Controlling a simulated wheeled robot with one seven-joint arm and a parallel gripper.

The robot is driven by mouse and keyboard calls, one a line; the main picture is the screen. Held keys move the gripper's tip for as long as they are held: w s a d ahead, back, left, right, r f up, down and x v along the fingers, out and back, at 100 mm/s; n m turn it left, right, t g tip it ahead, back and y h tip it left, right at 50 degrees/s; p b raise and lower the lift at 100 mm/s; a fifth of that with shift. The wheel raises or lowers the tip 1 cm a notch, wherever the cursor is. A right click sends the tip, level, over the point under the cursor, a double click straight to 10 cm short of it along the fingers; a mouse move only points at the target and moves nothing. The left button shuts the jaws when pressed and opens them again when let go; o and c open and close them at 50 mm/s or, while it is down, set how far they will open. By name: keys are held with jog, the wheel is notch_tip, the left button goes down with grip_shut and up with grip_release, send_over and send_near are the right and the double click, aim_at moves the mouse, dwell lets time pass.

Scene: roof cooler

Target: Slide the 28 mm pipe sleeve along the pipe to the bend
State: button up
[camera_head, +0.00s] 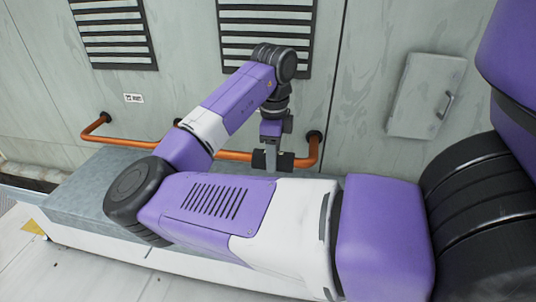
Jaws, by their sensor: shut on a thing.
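The copper-coloured pipe (228,154) runs low along the grey wall, with a bend at each end where it turns into the wall. Its right bend (314,150) is a short way right of my gripper; the left bend (97,124) is far to the left. My gripper (272,157) points down at the pipe, shut on a dark sleeve (286,163) that appears to sit around the pipe. Dark material shows on both sides of the finger. My arm hides part of the pipe's middle, and the fingertips are too small to see in detail.
A grey ledge (90,185) lies below the pipe. Louvred vents (265,35) and a small label (133,98), too small to read surely, are on the wall above. A hatch with a handle (425,95) is at right. The wall between gripper and right bend looks clear.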

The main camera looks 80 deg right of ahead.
aim_at(280, 154)
jog(key=shift+s, duration=0.75)
jog(key=o, duration=1.4)
jog(key=shift+r, duration=3.9)
jog(key=shift+s+a, duration=0.1)
